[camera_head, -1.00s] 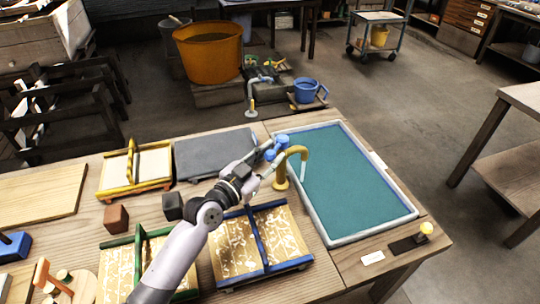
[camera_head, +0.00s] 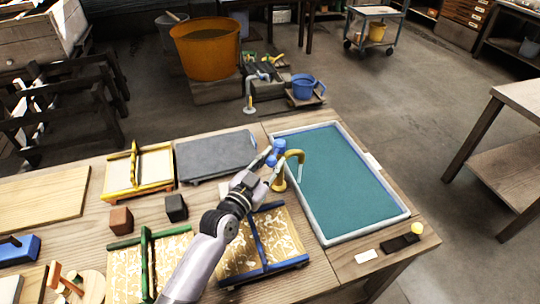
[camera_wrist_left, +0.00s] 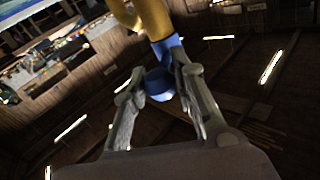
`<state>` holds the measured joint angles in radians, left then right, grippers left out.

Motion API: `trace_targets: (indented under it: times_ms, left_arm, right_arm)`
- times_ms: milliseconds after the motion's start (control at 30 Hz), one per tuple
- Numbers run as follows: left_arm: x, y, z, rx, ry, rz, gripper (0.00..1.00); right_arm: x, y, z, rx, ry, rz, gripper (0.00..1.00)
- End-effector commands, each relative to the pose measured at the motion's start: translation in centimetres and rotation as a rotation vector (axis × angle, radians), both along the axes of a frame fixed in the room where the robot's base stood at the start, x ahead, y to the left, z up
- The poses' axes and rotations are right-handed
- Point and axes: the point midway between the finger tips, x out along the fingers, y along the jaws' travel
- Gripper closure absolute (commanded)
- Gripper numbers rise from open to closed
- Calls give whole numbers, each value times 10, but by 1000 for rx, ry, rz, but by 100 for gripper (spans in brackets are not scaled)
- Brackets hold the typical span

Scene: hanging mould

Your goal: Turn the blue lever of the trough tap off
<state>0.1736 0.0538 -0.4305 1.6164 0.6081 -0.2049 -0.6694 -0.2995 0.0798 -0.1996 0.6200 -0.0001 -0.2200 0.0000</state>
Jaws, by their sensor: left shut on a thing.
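The trough tap (camera_head: 298,156) is a yellow curved spout at the left rim of the trough (camera_head: 322,238), which is full of green-blue water. Its blue lever (camera_head: 279,146) shows on the left side of the tap, partly hidden by my gripper. My left gripper (camera_head: 269,168) is at the lever, shut on it. In the left wrist view the fingers of my left gripper (camera_wrist_left: 158,88) stand either side of the blue lever (camera_wrist_left: 160,84), with the yellow tap (camera_wrist_left: 150,18) above. My right gripper is not in view.
Framed moulds (camera_head: 262,245) in blue, green and yellow lie on the table left of the trough. A dark block (camera_head: 176,208) and a brown block (camera_head: 121,220) sit near my arm. A yellow knob (camera_head: 417,228) stands at the table's right corner.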

Motion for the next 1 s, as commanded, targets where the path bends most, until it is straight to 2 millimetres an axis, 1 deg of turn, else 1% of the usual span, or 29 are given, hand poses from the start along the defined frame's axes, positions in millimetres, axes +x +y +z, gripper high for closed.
trace_targets:
  times_ms: [200, 233, 533, 867, 1000]
  left_arm:
    - [0, 0, 1, 0, -4, 0, 100]
    - [0, 0, 1, 0, -4, 0, 74]
    - [0, 0, 0, 0, -2, 0, 54]
    - [-2, 1, 0, 0, -2, 0, 54]
    - [-16, 10, -1, 1, -1, 0, 54]
  right_arm:
    - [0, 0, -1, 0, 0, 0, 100]
    - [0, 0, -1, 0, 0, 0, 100]
    - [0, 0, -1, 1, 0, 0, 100]
    - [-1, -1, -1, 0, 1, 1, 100]
    - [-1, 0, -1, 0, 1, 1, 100]
